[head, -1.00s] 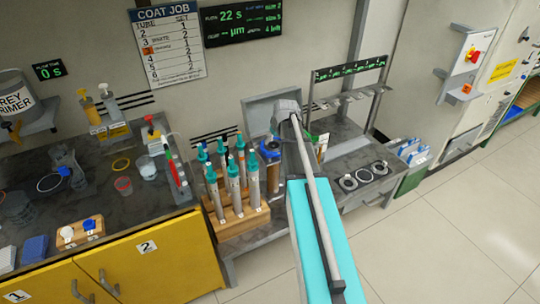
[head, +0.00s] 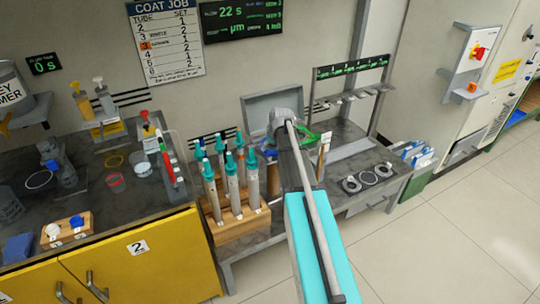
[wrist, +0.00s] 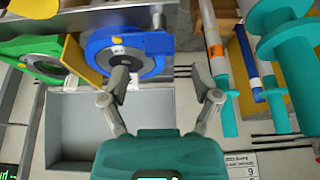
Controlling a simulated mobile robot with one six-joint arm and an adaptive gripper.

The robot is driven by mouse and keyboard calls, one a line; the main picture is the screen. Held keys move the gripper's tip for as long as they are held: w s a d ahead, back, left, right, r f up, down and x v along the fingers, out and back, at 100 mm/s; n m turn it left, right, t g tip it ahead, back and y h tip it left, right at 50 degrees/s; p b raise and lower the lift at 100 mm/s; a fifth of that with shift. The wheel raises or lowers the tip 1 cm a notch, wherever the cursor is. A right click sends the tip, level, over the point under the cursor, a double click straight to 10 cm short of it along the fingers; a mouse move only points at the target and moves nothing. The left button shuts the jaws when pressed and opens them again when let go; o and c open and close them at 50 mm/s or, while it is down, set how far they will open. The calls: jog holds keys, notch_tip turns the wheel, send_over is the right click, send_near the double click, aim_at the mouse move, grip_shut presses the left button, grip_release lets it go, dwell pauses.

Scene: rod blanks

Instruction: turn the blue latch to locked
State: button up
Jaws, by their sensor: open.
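The blue latch looks like a blue ring with a grey round centre and a blue tab on its right side (wrist: 108,43), at the upper middle of the wrist view. In the head view a bit of blue shows beside my arm (head: 267,153), mostly hidden. My gripper (wrist: 166,90) is open, with nothing between its fingers. In the head view my own arm hides the fingers. The latch markings are not readable.
A green ring (wrist: 30,68) sits left of the blue one. Teal-capped tubes stand in a wooden rack (head: 237,222), close on the right in the wrist view. A grey open box (wrist: 75,135) lies beyond the fingers. A tool rack (head: 350,72) stands right of my arm.

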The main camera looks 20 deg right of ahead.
aim_at(270, 151)
jog(key=shift+b+x, duration=1.35)
jog(key=shift+x, duration=0.45)
grip_shut()
